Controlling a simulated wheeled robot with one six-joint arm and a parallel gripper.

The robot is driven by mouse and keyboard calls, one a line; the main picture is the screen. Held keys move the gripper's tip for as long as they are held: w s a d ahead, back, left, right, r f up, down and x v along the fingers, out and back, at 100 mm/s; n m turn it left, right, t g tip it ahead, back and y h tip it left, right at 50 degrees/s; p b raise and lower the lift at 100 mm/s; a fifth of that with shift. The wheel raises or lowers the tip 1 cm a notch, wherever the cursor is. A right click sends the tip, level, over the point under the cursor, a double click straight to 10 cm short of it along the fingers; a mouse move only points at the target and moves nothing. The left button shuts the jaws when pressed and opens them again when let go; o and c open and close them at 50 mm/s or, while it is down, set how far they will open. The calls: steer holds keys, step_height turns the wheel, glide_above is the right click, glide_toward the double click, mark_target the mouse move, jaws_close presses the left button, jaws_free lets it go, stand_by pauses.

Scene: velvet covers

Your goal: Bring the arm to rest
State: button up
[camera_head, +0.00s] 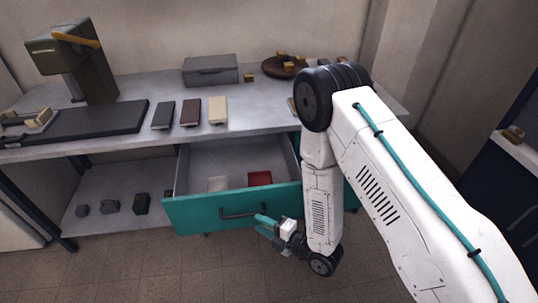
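My white arm reaches in from the lower right, bends at a dark joint in front of the bench and hangs down. My gripper (268,228) is at its lower end, in front of the teal drawer (190,213), close to the drawer's dark handle (240,214). The teal fingers point left. They look small here, and I cannot tell whether they are apart or closed, or whether they touch the drawer front. The drawer is pulled open.
The grey bench (135,92) carries a green press (75,62), three book-like covers (190,112), a grey box (210,70) and a round brown tray (268,71) with small blocks. Several dark pieces stand on the lower shelf (95,190). The floor in front is clear.

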steer(key=s+d+f+m+g+h, duration=0.2)
steer(key=d+f+m+g+h, duration=0.3)
steer(key=f, duration=0.4)
steer(key=w+d+r+m+g+h, duration=0.1)
steer(key=d+r+m+g+h, duration=0.1)
steer(key=d+r+m+h, duration=0.8)
steer(key=s+d+r+m, duration=0.4)
steer(key=s+d+r, duration=0.1)
steer(key=r, duration=0.8)
steer(key=s+d+r+m, duration=0.4)
steer(key=s+d+r, duration=0.2)
steer(key=r, duration=0.7)
steer(key=s+d+r+m+y, duration=0.1)
steer(key=s+d+r+m, duration=0.4)
steer(key=r, duration=0.8)
steer(key=s, duration=0.2)
steer(key=shift+s+d+r, duration=0.2)
steer(key=shift+s+r, duration=0.05)
steer(key=shift+s, duration=0.1)
